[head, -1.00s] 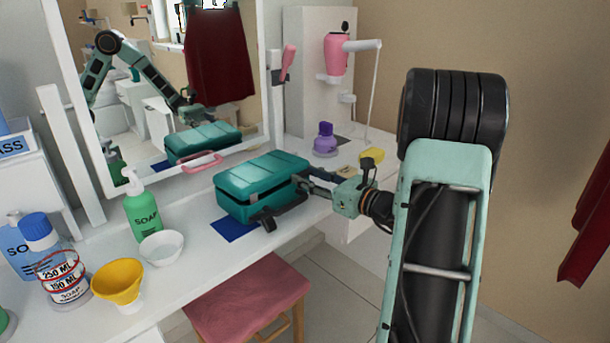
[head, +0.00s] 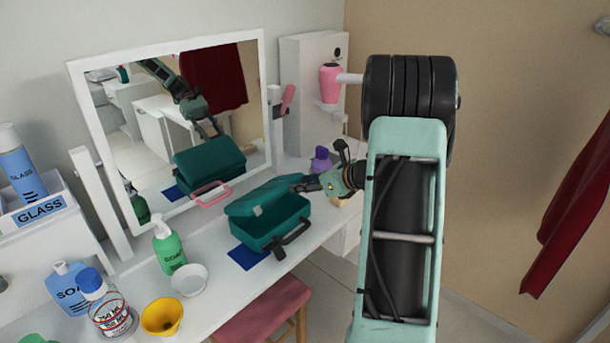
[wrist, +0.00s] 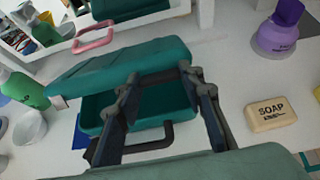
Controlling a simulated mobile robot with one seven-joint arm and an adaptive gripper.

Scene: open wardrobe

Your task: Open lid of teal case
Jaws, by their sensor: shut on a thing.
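The teal case (head: 268,232) stands on the white counter with its lid (head: 258,197) tilted up part way and its front side open. Its black handle (head: 292,232) sticks out at the front. In the wrist view the raised lid (wrist: 120,75) leans back over the hollow teal base (wrist: 150,103). My gripper (head: 300,187) is at the lid's right edge and is shut on it; the wrist view shows its two dark fingers at the lid's right end. The exact contact is partly hidden by the fingers.
A mirror (head: 130,150) stands right behind the case. A green soap bottle (head: 169,246) and a white bowl (head: 189,279) are to the left. A soap bar (wrist: 271,114) and purple bottle (wrist: 279,30) are to the right.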

